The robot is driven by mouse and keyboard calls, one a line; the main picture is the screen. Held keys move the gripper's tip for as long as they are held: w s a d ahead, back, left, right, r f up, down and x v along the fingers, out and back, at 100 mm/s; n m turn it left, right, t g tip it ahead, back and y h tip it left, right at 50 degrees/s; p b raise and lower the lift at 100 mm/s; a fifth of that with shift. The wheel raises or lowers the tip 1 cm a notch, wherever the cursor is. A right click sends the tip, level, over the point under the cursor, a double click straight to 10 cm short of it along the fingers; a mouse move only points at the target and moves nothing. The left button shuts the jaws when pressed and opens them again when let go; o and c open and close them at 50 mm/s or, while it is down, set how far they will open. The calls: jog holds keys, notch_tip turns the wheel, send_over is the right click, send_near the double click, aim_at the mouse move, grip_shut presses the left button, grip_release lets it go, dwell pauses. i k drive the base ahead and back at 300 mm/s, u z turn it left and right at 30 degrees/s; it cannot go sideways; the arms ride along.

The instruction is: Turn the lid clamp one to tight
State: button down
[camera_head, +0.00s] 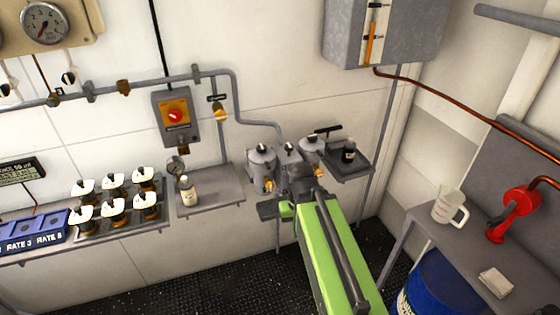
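No label for lid clamp one is readable, so I cannot tell which part it is. Two grey lidded pots stand against the back wall: a left pot (261,160) and a right pot (309,147), partly hidden by my arm. Each has a small yellow-orange part low on its front. A small dark-topped knob (290,148) shows between them. My green and grey arm reaches forward from the lower right, and my gripper (298,175) is at its far end, in front of the pots. Its fingers blend into the grey parts there. I cannot tell whether it touches anything.
A shelf (217,205) with a small bottle (188,191) is left of the pots. A small right shelf (352,172) holds a dark jar (348,152). A bench (455,244) at right carries a white jug (449,205) and a red pump (515,213). A grey pipe runs along the wall.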

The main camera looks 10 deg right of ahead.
aim_at(261, 149)
jog(key=u, duration=0.2)
jog(key=i, duration=0.75)
jog(key=u, duration=0.6)
jog(key=k, duration=1.3)
jog(key=z, duration=0.4)
jog(key=i, duration=1.05)
jog(key=z, duration=0.05)
